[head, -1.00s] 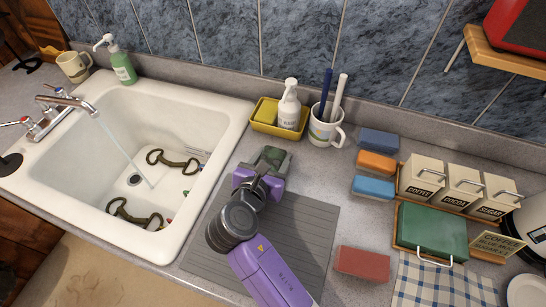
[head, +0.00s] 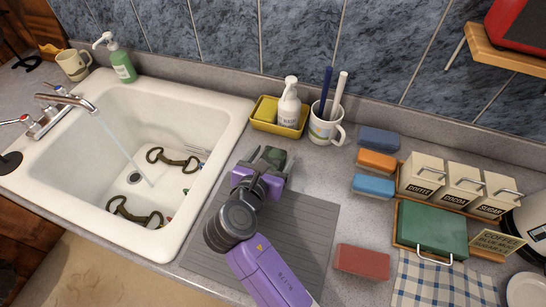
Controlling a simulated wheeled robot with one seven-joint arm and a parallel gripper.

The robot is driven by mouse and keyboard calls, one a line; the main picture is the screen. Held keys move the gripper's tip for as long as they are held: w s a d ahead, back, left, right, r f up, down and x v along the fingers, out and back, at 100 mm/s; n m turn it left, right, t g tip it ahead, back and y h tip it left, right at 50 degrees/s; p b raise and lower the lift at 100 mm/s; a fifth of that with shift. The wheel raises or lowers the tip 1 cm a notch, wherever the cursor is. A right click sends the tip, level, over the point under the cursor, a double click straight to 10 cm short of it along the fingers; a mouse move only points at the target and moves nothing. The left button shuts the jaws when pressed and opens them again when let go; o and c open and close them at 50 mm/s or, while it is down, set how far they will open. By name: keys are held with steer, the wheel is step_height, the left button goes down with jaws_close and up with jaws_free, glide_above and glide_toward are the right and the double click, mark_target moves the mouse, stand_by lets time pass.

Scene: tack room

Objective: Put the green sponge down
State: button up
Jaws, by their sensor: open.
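The dark green sponge (head: 274,155) is at the far edge of the grey ribbed mat (head: 312,232), right of the sink. My gripper (head: 270,160) is open, with its fingers spread around the sponge's near end. The near part of the sponge is hidden by my gripper. I cannot tell whether a finger still touches it, or exactly how it rests on the counter.
The white sink (head: 215,130) with running water is at the left. A yellow caddy (head: 263,123) and a mug (head: 323,130) stand just behind the sponge. Blue, orange and red sponges (head: 361,262) lie to the right, beside the canisters (head: 422,174).

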steer(key=v, duration=1.1)
steer(key=shift+s+a+b, duration=0.15)
steer(key=shift+s+b, duration=0.05)
steer(key=shift+b, duration=0.15)
